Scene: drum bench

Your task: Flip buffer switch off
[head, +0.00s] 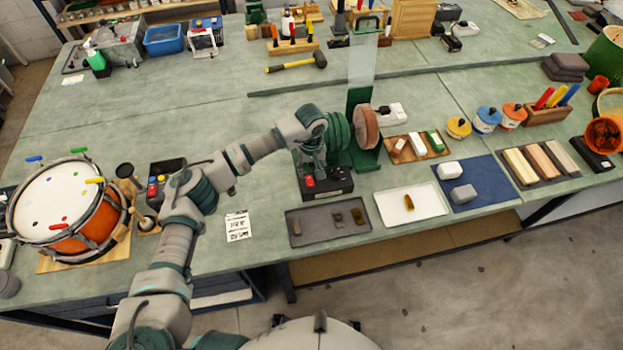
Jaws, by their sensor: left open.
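The bench buffer has a green wheel (338,131) and an orange-tan wheel (366,126) on a green stand, with a clear upright shield (362,65) behind. A dark switch box (341,184) sits at its front left, with a red button (309,182) on top. My left gripper (314,168) is open and points down over the back of this box, beside the green wheel. It hides part of the box, and I cannot tell whether the fingers touch it. The switch's on or off position is too small to read. My right gripper is out of view.
A dark tray (315,233) with small pieces and a white tray (390,213) lie in front of the buffer. A drum (62,215) and another control box (157,168) stand to the left. Bare bench lies behind my arm.

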